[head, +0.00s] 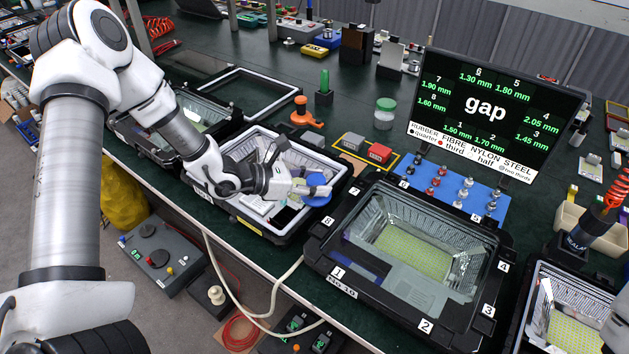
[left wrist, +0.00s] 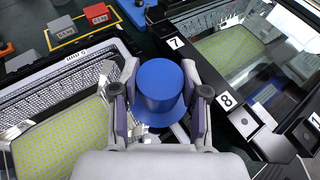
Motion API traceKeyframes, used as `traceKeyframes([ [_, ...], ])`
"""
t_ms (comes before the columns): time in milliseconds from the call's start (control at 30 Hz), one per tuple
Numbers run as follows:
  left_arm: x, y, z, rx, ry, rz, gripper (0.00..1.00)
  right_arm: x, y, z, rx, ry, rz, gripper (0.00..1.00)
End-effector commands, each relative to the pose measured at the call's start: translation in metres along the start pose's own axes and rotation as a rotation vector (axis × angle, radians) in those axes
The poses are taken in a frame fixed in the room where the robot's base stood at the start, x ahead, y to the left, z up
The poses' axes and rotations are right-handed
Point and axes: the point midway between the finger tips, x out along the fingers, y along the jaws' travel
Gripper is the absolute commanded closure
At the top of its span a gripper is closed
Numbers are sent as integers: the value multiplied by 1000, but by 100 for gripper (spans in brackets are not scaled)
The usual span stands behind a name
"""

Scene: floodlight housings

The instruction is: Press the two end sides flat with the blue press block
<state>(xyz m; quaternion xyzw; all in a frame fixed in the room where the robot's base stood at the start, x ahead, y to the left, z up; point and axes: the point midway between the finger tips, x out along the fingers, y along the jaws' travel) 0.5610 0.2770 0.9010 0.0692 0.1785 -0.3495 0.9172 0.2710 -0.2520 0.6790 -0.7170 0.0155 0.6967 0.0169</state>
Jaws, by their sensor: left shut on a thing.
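The blue press block (head: 319,197) is held in my left gripper (head: 312,183), which is shut on it. In the left wrist view the round blue block (left wrist: 160,85) sits between the two fingers (left wrist: 158,105). The gripper is above the right end of the open middle floodlight housing (head: 258,228), near the gap to the numbered housing. That numbered housing (head: 330,258) has a glass front, a black frame and number labels. Its labelled edge (left wrist: 232,112) shows right of the block in the left wrist view. I cannot tell whether the block touches anything below. My right gripper is not in view.
Grey and red blocks lie on a yellow-edged mat (head: 345,160). An orange tool (head: 302,115) and a green-lidded jar (head: 384,114) stand behind. More housings flank both sides.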

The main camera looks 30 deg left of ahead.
Motion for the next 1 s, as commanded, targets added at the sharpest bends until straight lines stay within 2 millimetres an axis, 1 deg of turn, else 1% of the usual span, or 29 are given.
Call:
traceKeyframes([
  [33, 3, 0, -7, 0, 0, 0, 97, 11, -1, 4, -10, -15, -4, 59],
  [533, 4, -1, -10, -2, 5, -2, 97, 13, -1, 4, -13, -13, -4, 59],
  [667, 0, -1, -2, -2, 5, -2, 97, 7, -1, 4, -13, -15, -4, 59],
  [1000, -14, 0, 33, 0, 1, -1, 97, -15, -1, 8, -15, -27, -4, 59],
])
